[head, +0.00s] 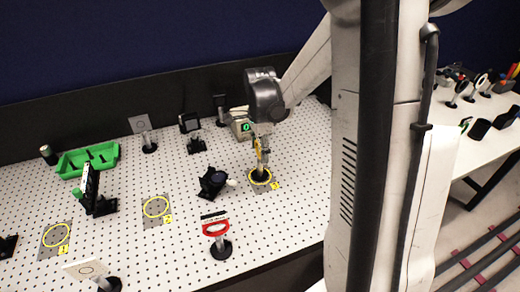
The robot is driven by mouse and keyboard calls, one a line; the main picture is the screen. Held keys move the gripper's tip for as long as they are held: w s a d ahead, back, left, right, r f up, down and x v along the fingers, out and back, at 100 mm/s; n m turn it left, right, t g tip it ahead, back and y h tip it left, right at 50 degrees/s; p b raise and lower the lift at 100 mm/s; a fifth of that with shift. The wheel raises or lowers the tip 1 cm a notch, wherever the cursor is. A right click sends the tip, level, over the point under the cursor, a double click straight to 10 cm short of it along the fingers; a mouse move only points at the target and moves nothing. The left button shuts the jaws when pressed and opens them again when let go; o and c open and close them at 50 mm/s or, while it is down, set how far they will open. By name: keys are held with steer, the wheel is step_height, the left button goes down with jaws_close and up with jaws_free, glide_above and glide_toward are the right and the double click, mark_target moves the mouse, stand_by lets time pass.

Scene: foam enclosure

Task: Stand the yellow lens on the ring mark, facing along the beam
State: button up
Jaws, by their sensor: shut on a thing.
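My gripper (263,150) points down above the right-hand yellow ring mark (260,183), at the right of the perforated board. It is shut on the yellow lens (258,146), which shows as a small yellow piece at the fingers. The lens looks upright, with a dark base low inside the ring outline. Whether the base touches the board is too small to tell. The fingers hide much of the lens, and its facing cannot be made out. Two more ring marks lie on the board, one in the middle (156,207) and one at left (56,236).
A box with a green display (241,126) stands behind. A green tray (88,160) is at far left.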

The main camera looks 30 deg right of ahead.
steer(key=shift+f, duration=0.15)
steer(key=o, duration=1.5)
steer(key=shift+c, duration=0.2)
step_height(320, 180, up, 12)
steer(key=shift+f, duration=0.1)
steer(key=shift+s+a+r, duration=0.2)
steer(key=shift+a+r, duration=0.1)
steer(key=shift+r, duration=0.2)
steer(key=s+a+r+n+t, duration=0.2)
steer(key=s+a+n+t, duration=0.5)
steer(key=s+a+n, duration=0.8)
steer(key=s+n, duration=0.2)
steer(key=n, duration=0.3)
steer(key=shift+s+r, duration=0.15)
